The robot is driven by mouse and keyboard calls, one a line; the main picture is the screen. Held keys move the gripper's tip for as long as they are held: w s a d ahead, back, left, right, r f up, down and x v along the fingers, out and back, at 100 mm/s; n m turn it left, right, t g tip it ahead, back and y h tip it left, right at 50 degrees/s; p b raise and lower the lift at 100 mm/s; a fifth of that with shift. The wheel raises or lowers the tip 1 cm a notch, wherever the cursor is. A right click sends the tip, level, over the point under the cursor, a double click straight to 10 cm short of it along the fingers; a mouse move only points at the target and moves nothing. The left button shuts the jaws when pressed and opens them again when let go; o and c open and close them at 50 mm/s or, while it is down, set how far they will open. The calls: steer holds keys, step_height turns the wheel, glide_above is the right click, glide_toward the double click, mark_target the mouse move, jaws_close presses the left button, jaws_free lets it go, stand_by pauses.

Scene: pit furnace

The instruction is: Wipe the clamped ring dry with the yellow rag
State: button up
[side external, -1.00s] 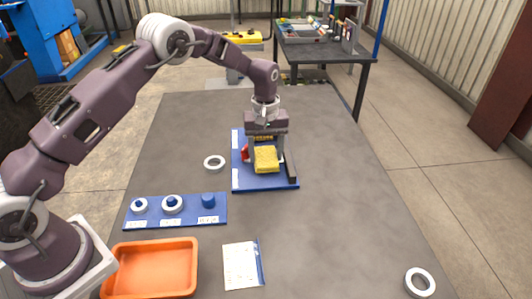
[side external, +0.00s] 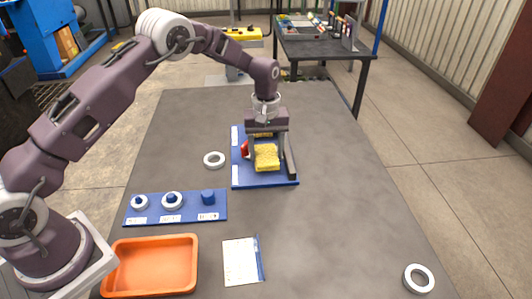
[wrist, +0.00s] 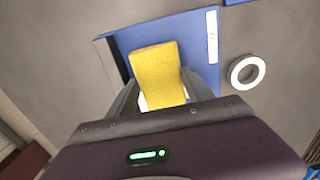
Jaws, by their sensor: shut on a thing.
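My gripper (side external: 266,150) is shut on the yellow rag (side external: 267,158), a thick folded pad, over the blue clamp board (side external: 250,182). The rag also shows between the fingers in the wrist view (wrist: 157,72). A red part (side external: 245,150) of the clamp shows just left of the rag, and a dark bar (side external: 290,163) stands on the board's right side. The clamped ring is mostly hidden; a pale patch by the rag's lower edge in the wrist view may be part of it. I cannot tell whether the rag touches it.
A loose white ring (side external: 214,160) lies left of the board, another (side external: 419,279) at the front right. A blue peg board (side external: 177,218) with rings on two pegs, an orange tray (side external: 153,240) and a paper sheet (side external: 242,263) lie nearer. The table's right side is mostly clear.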

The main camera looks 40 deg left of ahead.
steer(key=shift+w+a+f, duration=0.1)
steer(key=shift+w+a, duration=0.05)
steer(key=shift+a, duration=0.25)
steer(key=shift+s+d, duration=0.7)
steer(key=shift+d, duration=0.1)
steer(key=shift+w+a, duration=0.75)
steer(key=shift+s+d, duration=0.75)
